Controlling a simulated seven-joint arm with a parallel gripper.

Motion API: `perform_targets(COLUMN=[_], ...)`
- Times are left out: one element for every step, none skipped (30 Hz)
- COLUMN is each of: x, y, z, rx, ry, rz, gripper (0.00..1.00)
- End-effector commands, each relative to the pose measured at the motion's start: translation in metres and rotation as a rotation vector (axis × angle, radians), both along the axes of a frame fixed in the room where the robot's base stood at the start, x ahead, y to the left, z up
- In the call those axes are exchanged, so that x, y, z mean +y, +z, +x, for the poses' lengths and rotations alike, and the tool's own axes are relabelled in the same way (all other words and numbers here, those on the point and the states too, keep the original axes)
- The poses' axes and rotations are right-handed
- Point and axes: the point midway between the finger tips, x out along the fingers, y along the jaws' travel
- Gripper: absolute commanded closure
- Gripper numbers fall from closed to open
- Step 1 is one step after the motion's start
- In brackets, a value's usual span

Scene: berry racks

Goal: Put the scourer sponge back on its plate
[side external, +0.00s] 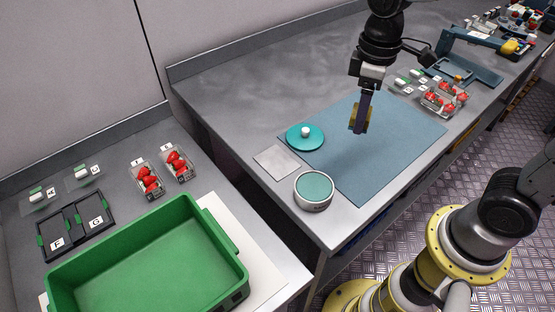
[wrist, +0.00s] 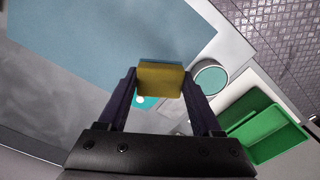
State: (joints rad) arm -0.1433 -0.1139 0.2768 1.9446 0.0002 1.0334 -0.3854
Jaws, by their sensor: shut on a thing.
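My gripper (side external: 361,120) is above the blue mat in the side view, pointing down and shut on the yellow scourer sponge (side external: 367,117). In the wrist view the sponge (wrist: 160,78) sits between the two fingertips. A flat, pale grey square plate (side external: 276,162) lies bare on the grey counter, left of the mat and to the lower left of my gripper. The sponge is held up, apart from the plate.
A teal round lid (side external: 304,144) with a white knob lies beside the plate, at the mat's edge. A round pot (side external: 313,204) stands near the counter's front edge. Berry punnets (side external: 441,105) stand right of the mat (side external: 400,140). A green crate (side external: 150,262) is on the left table.

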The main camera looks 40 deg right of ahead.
Motion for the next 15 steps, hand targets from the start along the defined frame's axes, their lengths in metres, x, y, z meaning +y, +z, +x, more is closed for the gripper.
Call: perform_targets(x=[0.017, 0.025, 0.034, 0.041, 0.047, 0.054, 0.058, 0.062, 0.066, 0.069, 0.071, 0.073, 0.075, 0.076, 0.079], y=[0.004, 0.005, 0.007, 0.008, 0.009, 0.011, 0.012, 0.012, 0.013, 0.013, 0.013, 0.013, 0.012, 0.011, 0.008], z=[-0.004, -0.006, -0.009, -0.011, -0.013, -0.015, -0.017, -0.018, -0.020, -0.021, -0.021, -0.021, -0.020, -0.017, -0.013], rx=[-0.001, -0.001, -0.001, -0.001, -0.001, -0.001, -0.001, -0.001, 0.000, 0.000, 0.000, 0.000, 0.001, 0.001, 0.002], ry=[0.059, 0.086, 0.119, 0.142, 0.162, 0.186, 0.203, 0.216, 0.231, 0.240, 0.247, 0.254, 0.257, 0.259, 0.261], rz=[0.000, 0.000, 0.000, 0.000, 0.000, 0.000, 0.000, 0.000, 0.000, 0.000, 0.000, 0.000, -0.001, -0.001, 0.000], gripper=[0.86, 0.86, 0.86, 0.86, 0.86, 0.86, 0.86, 0.86, 0.86, 0.86, 0.86, 0.86, 0.86, 0.86, 0.86])
